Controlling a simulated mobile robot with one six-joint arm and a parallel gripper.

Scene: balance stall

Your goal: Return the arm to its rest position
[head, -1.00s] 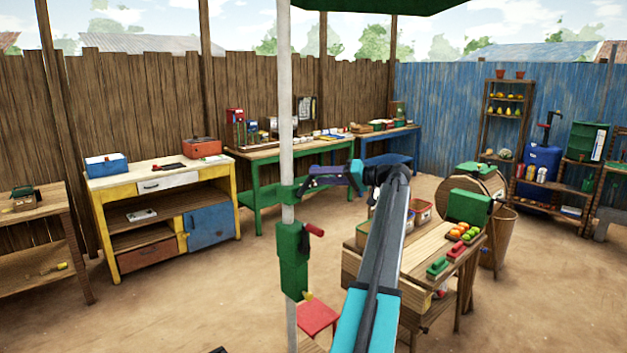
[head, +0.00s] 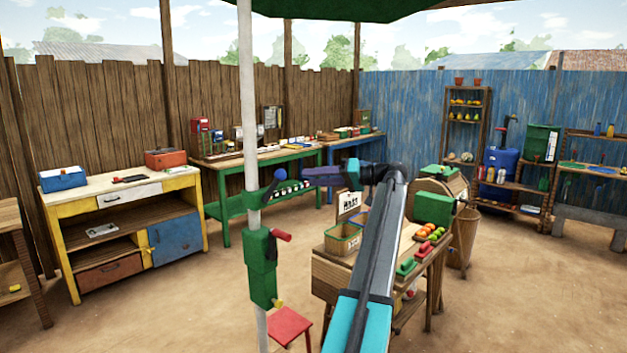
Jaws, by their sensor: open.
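My arm reaches up from the bottom of the head view and bends at a wrist joint. My gripper (head: 306,177) is small and dark at the end of it, pointing left. It is open, with nothing visible between its fingers. It is in the air, and behind it in the picture is the green bench. The fingers are small and hard to make out.
A wooden stall table (head: 328,281) with baskets (head: 342,240), fruit (head: 430,231) and a sign stands behind my arm. A pole (head: 247,110) with a green box (head: 262,268) stands to the left. A red stool (head: 289,325) is low in front. Bare ground lies right.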

